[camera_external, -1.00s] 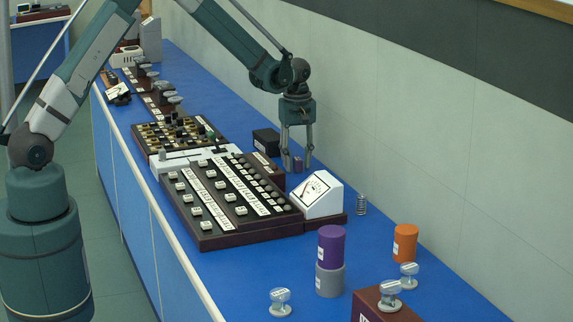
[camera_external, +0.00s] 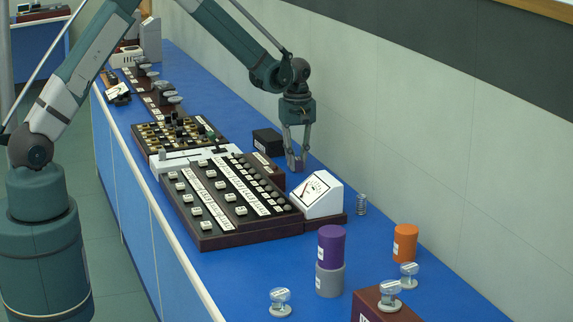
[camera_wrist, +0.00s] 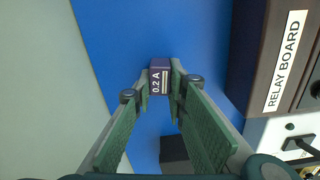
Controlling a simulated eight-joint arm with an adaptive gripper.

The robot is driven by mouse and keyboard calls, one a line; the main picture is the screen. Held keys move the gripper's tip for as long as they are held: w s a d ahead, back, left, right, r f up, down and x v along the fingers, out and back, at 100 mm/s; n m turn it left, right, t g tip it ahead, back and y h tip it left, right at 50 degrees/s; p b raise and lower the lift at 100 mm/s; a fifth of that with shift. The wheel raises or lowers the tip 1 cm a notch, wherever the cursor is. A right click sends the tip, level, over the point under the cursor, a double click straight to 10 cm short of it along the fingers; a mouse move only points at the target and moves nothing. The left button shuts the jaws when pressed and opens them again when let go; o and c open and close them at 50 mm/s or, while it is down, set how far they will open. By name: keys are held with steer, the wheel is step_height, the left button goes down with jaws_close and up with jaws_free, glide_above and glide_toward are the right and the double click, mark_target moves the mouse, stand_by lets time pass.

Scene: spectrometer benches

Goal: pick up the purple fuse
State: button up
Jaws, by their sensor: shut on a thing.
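The purple fuse (camera_wrist: 160,66) is a small dark purple block with a white "0.2 A" marking, seen in the wrist view between my fingertips. My gripper (camera_wrist: 161,88) is shut on it, one finger on each side. In the external view my gripper (camera_external: 298,160) points down behind the meter, near the wall side of the blue bench. The fuse is small and mostly hidden by the fingers there. I cannot tell whether it touches the bench.
A white meter (camera_external: 318,196) and the dark relay board (camera_wrist: 268,70) stand close to my gripper. A black box (camera_external: 267,141) is just left of it, and a spring (camera_external: 361,204) is to the right. A purple cylinder (camera_external: 331,245) stands on a grey one (camera_external: 329,280).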

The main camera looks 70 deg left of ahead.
steer(key=shift+r, duration=0.1)
steer(key=shift+r, duration=4.9)
steer(key=shift+p, duration=0.3)
